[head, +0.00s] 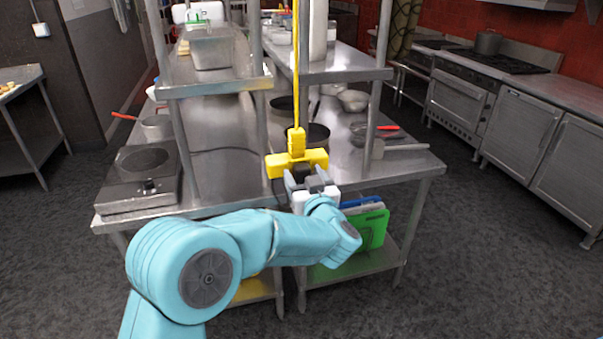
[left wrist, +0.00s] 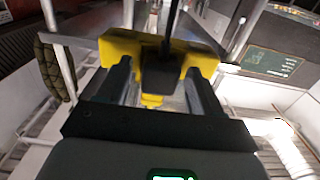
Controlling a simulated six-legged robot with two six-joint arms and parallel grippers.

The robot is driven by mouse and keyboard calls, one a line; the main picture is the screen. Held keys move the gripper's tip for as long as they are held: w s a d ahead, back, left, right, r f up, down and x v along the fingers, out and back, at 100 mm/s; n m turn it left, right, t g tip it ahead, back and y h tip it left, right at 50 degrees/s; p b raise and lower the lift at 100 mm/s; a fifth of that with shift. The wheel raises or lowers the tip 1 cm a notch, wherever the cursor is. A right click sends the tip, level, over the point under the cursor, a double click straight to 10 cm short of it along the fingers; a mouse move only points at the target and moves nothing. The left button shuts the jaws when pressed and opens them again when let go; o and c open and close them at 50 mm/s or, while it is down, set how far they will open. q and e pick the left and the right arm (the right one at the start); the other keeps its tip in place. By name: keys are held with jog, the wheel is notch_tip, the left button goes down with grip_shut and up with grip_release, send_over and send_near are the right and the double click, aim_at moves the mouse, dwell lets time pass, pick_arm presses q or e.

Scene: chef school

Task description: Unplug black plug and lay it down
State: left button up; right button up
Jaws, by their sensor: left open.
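A yellow socket block (head: 312,159) hangs on a yellow cord (head: 297,65) above the steel table. The black plug (left wrist: 158,76) shows in the left wrist view against the yellow block (left wrist: 120,52), with a dark cord (left wrist: 174,22) running up from there. In the head view the plug is mostly hidden by my gripper. My left gripper (head: 309,179) is just below the block. In the left wrist view its fingers (left wrist: 159,78) are open, one on each side of the plug, with gaps visible. My right gripper is not in view.
A hot plate (head: 143,178) stands on the table's left side, with a thin dark cord (head: 225,150) on the tabletop. Pans (head: 316,136) sit behind the block. Shelf posts (head: 371,120) flank the work area. The middle left tabletop (head: 222,180) is clear.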

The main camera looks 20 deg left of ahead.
pick_arm(q)
grip_shut()
jog(key=shift+b+v, duration=0.6)
jog(key=shift+v, duration=2.3)
jog(key=shift+s+d, duration=0.1)
